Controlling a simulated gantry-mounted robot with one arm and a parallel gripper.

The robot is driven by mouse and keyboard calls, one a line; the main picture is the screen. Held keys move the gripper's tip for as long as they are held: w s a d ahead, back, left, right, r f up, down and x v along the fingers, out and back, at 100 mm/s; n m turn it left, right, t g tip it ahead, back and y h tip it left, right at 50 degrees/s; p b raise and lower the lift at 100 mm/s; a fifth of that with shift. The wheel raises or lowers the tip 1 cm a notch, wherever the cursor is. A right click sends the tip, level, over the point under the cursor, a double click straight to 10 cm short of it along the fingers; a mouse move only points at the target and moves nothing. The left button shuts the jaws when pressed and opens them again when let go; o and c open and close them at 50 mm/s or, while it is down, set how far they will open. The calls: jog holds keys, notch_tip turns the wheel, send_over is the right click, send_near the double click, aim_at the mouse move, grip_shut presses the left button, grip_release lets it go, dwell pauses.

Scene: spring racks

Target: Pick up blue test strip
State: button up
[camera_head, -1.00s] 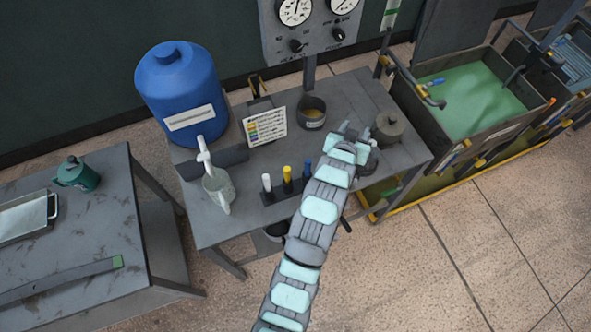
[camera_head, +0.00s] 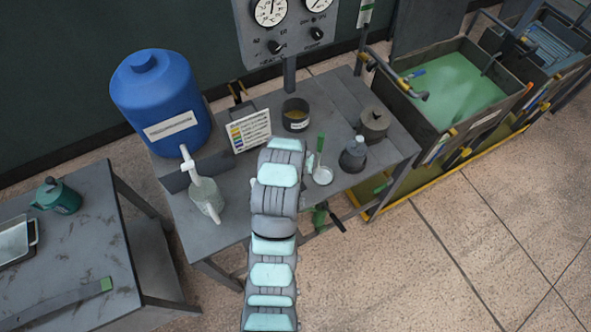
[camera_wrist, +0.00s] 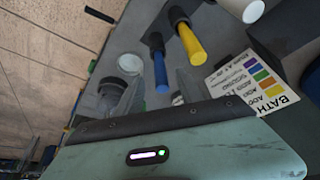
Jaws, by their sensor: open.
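A white cylindrical piece (camera_wrist: 245,8) is cut off at the top edge. My gripper (camera_wrist: 159,84) is open. Its two fingers appear on either side of the blue strip's near end; I cannot tell whether they touch it. In the head view, my arm hides the strips and their holder, and most of my gripper.
A green tank (camera_head: 455,80) stands right.

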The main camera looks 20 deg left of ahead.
jog(key=shift+p+x, duration=0.65)
jog(key=shift+x, duration=2.55)
jog(key=shift+c, duration=0.2)
grip_shut()
